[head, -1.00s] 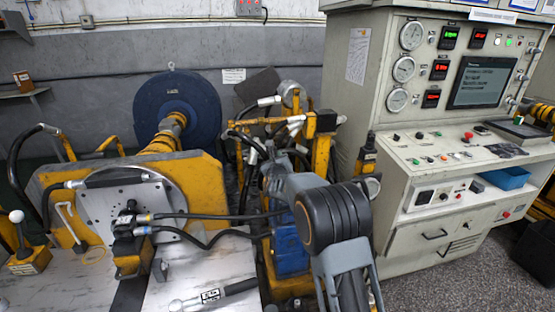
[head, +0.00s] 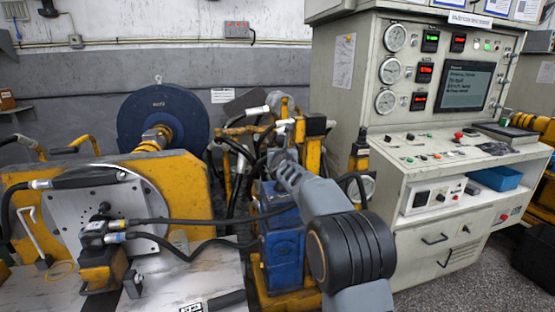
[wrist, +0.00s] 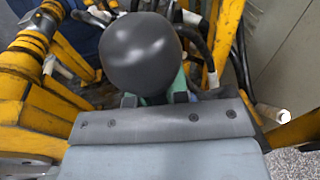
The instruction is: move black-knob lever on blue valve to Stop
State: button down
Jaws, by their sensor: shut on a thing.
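In the wrist view the round black knob (wrist: 140,53) of the lever stands just beyond my gripper (wrist: 152,98). My gripper is shut on the lever just below the knob; the knob hides much of the fingers and the lever's stem. In the head view the blue valve body (head: 282,235) stands in a yellow frame, left of my arm's black joint. My arm's grey links reach over its top there. The knob and my fingertips cannot be made out in the head view, and no Stop mark is readable.
A yellow motor stand (head: 185,190) with black hoses is at the left, with a dark blue disc (head: 190,110) behind it. A cream control console (head: 440,200) with gauges and a screen stands at the right. Hoses and yellow frames crowd the valve. Grey floor is open at lower right.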

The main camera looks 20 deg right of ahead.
jog(key=c, duration=1.1)
grip_release()
jog(key=shift+s, duration=0.1)
jog(key=b+v, duration=0.2)
jog(key=v, duration=1.1)
jog(key=shift+s+a+b, duration=0.2)
jog(key=shift+s+b, duration=0.1)
jog(key=shift+b, duration=0.05)
